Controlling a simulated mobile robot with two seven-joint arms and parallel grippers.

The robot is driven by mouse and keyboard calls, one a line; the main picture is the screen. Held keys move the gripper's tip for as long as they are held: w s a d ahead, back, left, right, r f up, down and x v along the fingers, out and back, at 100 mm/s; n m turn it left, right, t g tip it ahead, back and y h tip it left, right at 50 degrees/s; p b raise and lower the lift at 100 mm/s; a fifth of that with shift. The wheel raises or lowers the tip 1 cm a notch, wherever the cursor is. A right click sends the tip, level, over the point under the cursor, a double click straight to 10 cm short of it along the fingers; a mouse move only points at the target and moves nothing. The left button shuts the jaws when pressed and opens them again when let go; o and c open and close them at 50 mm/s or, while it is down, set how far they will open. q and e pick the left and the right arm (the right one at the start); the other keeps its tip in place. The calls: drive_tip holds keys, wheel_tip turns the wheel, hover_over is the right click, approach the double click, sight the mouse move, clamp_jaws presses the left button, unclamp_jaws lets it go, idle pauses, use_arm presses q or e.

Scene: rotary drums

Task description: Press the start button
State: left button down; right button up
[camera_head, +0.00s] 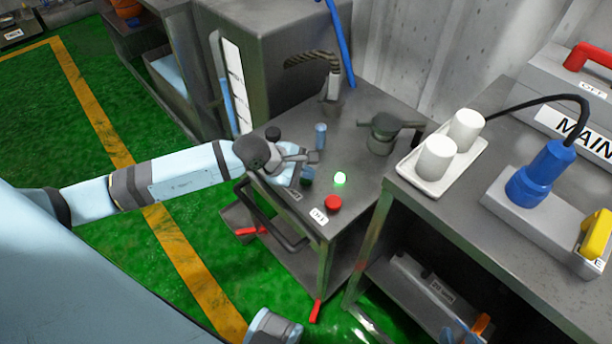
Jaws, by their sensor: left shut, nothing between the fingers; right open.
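The grey metal control table (372,100) stands in the middle of the view. I cannot tell by label which one is the start button. My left gripper (310,157) is shut and empty. In the picture it lies just above the dark green piece and partly hides the panel there; I cannot tell whether they touch.
At right, a bench holds a tray (433,183) with white cups and a blue plug (541,172). Green floor is open at left.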

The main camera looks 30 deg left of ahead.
sight(306, 180)
use_arm(q)
drive_tip(key=shift+r, duration=0.1)
drive_tip(key=shift+r+p, duration=0.6)
drive_tip(key=shift+r, duration=0.25)
drive_tip(key=shift+r+p, duration=1.55)
drive_tip(key=shift+r, duration=1)
